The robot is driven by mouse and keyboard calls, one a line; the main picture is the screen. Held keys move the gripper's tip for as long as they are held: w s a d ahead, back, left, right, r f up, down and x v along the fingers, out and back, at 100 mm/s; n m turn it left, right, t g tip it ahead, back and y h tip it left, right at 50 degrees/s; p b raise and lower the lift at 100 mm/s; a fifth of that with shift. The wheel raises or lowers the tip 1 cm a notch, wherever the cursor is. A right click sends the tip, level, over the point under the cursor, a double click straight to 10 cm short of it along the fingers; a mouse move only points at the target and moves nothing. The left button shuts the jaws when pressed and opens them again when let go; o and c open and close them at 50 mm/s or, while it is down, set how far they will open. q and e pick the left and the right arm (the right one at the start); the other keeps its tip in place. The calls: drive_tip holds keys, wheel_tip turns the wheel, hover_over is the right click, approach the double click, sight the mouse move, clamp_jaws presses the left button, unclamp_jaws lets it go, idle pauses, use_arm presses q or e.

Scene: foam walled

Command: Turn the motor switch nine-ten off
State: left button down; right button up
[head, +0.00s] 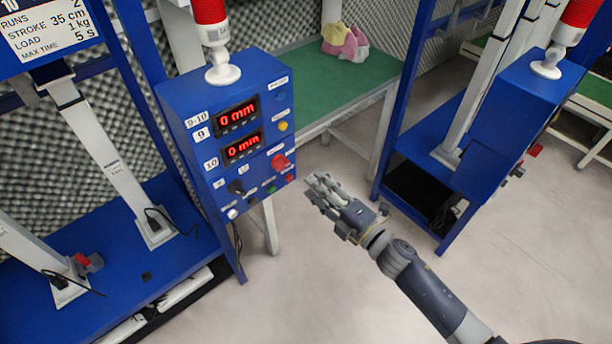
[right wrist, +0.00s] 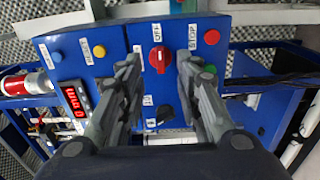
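The blue control box (head: 190,100), labelled 9-10, stands left of centre in the head view. A red rotary switch (head: 279,161) sits low on its right face side, and a black knob (head: 236,187) sits lower left of it. Both displays read 0 mm. In the right wrist view the red switch (right wrist: 159,58) shows between the fingertips, with the black knob (right wrist: 166,114) below it. I cannot tell which one is the motor switch. My right gripper (head: 318,183) is open and empty, just right of the box and apparently apart from it. My left gripper is not in view.
A second blue box (head: 515,105) on its frame stands at the right. A green-topped table (head: 310,90) with a pink and yellow object (head: 345,42) is behind. A blue rig base (head: 130,260) fills the lower left. The floor (head: 310,290) in front is clear.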

drive_tip(key=shift+v, duration=0.95)
drive_tip(key=s+d+f+m+g+h, duration=0.1)
drive_tip(key=d+f+m+h, duration=0.25)
drive_tip(key=f, duration=0.55)
drive_tip(key=s+d+f+m+g+h, duration=0.15)
drive_tip(key=d+f+m, duration=0.25)
drive_tip(key=f, duration=0.5)
drive_tip(key=s+d+f+m+g+h, duration=0.1)
drive_tip(key=s+d+f+m+h, duration=0.15)
drive_tip(key=s+f, duration=0.4)
drive_tip(key=s+d+f+m+g+h, duration=0.1)
drive_tip(key=s+d+f+m+g, duration=0.2)
drive_tip(key=f, duration=0.6)
drive_tip(key=s+f+m+g, duration=0.2)
drive_tip(key=s+f, duration=0.3)
drive_tip(key=s, duration=0.6)
drive_tip(key=s+d+f+m+g+h, duration=0.1)
drive_tip(key=s+f+m, duration=0.3)
drive_tip(key=s, duration=0.7)
drive_tip(key=s+d+f+m+g+h, duration=0.1)
drive_tip(key=s+f+m+g, duration=0.2)
drive_tip(key=s+f, duration=0.3)
drive_tip(key=s+g, duration=0.1)
drive_tip(key=s, duration=0.4)
drive_tip(key=shift+f+m, duration=0.3)
drive_tip(key=shift+f, duration=0.1)
